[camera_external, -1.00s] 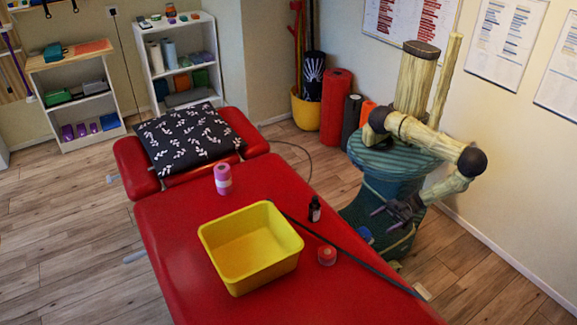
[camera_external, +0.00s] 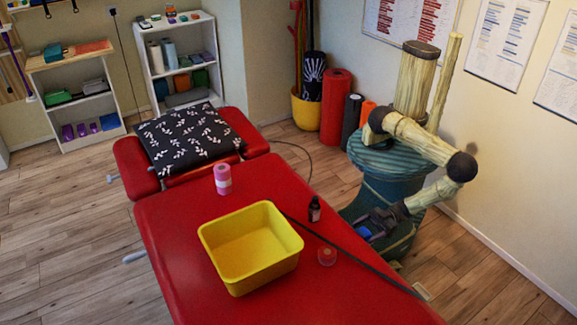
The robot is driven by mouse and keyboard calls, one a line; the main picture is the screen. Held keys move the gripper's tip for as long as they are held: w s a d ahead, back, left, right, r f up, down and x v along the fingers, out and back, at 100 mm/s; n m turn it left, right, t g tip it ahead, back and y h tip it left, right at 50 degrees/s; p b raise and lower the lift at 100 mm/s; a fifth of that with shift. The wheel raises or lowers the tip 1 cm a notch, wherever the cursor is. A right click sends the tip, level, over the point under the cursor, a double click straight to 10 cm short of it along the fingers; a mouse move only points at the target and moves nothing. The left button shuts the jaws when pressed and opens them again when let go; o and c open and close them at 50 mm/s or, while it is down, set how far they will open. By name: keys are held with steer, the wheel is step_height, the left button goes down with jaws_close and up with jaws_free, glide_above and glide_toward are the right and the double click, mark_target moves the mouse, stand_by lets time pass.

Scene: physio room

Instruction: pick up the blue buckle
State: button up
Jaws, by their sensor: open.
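A small blue thing (camera_external: 364,233), which looks like the blue buckle, shows low in front of my base, just past the right edge of the red treatment table (camera_external: 185,270). It is small and partly covered by my gripper, and I cannot tell what it rests on. My gripper (camera_external: 369,224) is open and low, with its dark fingers right at the blue thing. I cannot tell whether they touch it or are around it.
On the table are a yellow bin (camera_external: 222,262), a pink roll (camera_external: 222,180), a dark bottle (camera_external: 314,209), a red round container (camera_external: 327,256) and a black strap (camera_external: 375,271) running to the right edge. A patterned black pillow (camera_external: 185,140) lies at the head end.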

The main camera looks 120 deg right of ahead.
steer(key=shift+w, duration=0.55)
steer(key=c, duration=1.1)
